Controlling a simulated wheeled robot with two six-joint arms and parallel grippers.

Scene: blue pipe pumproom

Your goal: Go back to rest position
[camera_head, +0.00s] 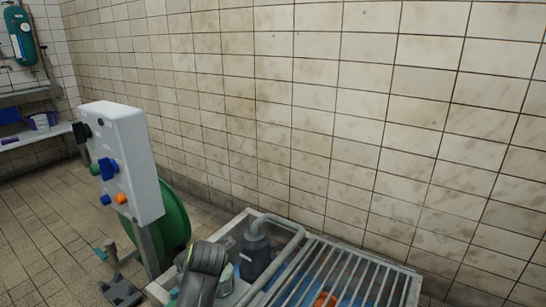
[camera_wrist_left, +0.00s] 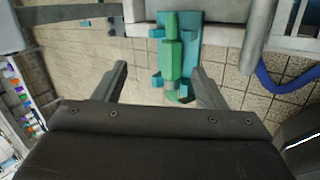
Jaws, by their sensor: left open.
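My left gripper (camera_wrist_left: 160,69) shows in the left wrist view with its two dark fingers spread apart. It is open and nothing is held between the fingers. Beyond the fingers, a green and teal device (camera_wrist_left: 172,58) shows in the gap, apart from them as far as I can tell. In the head view a dark grey jointed part, probably my arm, rises at the bottom centre, and the left gripper's fingers cannot be made out there. My right gripper is in neither view.
A white control box (camera_head: 130,160) with blue and orange knobs stands on a post at left, before a green round thing (camera_head: 172,218). A metal-framed basin with a grate (camera_head: 345,272) stands at bottom centre. A blue hose (camera_wrist_left: 285,82) hangs at right in the wrist view. Tiled floor (camera_head: 45,225) is open at left.

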